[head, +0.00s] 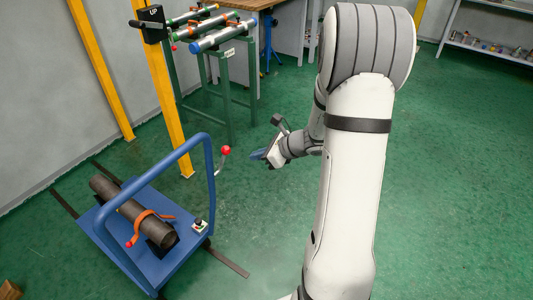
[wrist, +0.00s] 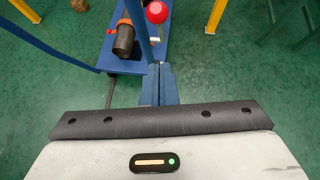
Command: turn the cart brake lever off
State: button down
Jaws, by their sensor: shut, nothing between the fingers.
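The blue cart (head: 183,262) stands at the lower left in the head view, with a tall blue handle frame (head: 160,152). A lever with a red ball knob (head: 226,151) rises beside the handle's right post; its pale rod bends down toward the post. In the wrist view the red ball (wrist: 157,12) is at the top, beyond the fingertips. My gripper (head: 257,154) is to the right of the knob in the head view, apart from it. In the wrist view its blue fingers (wrist: 159,84) are together and empty. The lever's lower end is hard to make out.
A dark pipe (head: 133,212) lies on the cart, held by an orange strap (head: 152,215). A yellow post (head: 168,100) and a green pipe stand (head: 221,92) are behind. Green floor to the right is clear.

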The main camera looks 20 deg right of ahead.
jog(key=w+a+f, duration=0.1)
jog(key=w+a, duration=0.3)
jog(key=shift+w+a, duration=0.25)
jog(key=shift+a, duration=0.15)
jog(key=shift+d, duration=0.1)
